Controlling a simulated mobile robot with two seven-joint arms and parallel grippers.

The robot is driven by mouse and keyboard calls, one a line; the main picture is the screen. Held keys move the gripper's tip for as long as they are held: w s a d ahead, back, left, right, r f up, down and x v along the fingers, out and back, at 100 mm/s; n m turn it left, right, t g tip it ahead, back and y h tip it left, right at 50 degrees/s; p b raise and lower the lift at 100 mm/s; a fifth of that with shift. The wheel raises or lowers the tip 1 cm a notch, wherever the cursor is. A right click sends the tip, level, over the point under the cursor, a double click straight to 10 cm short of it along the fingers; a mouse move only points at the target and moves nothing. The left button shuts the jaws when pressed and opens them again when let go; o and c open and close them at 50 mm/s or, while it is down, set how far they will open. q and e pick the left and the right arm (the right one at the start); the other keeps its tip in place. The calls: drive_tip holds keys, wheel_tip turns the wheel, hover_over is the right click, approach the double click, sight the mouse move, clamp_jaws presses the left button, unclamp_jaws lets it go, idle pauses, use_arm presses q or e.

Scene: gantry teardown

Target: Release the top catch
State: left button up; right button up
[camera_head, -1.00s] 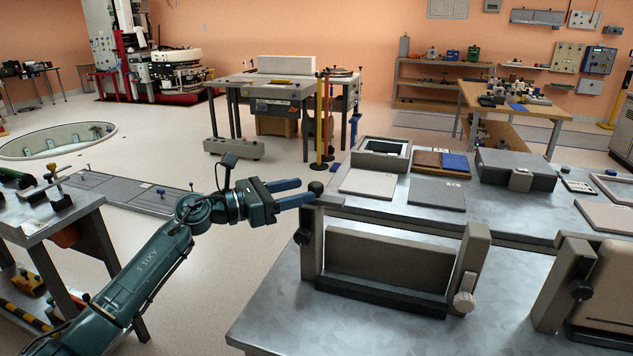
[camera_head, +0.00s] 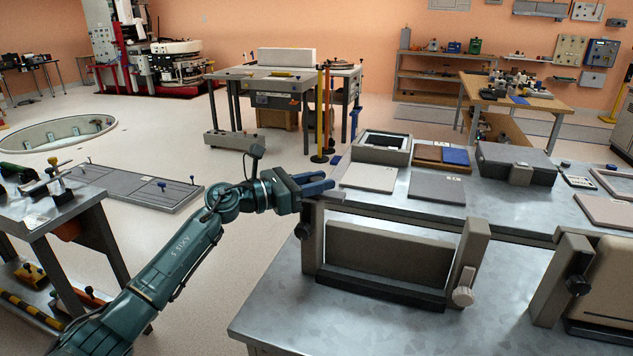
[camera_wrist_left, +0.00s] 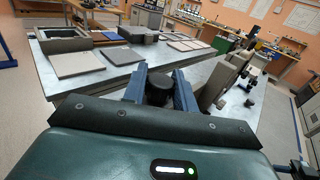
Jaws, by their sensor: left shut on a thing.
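My left gripper (camera_head: 322,186) reaches in from the left, at the top of the left post (camera_head: 312,245) of the nearer gantry frame. Its blue fingers are shut on a black knob, the top catch. In the left wrist view the black knob (camera_wrist_left: 160,89) sits between the two blue fingers. In the head view the fingers hide the knob. My right gripper is in neither view.
A grey panel (camera_head: 388,256) stands between the frame's posts. A second frame (camera_head: 550,290) stands to the right. Flat plates and boxes lie on the metal bench (camera_head: 390,193) behind.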

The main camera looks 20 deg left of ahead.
use_arm(q)
clamp_jaws()
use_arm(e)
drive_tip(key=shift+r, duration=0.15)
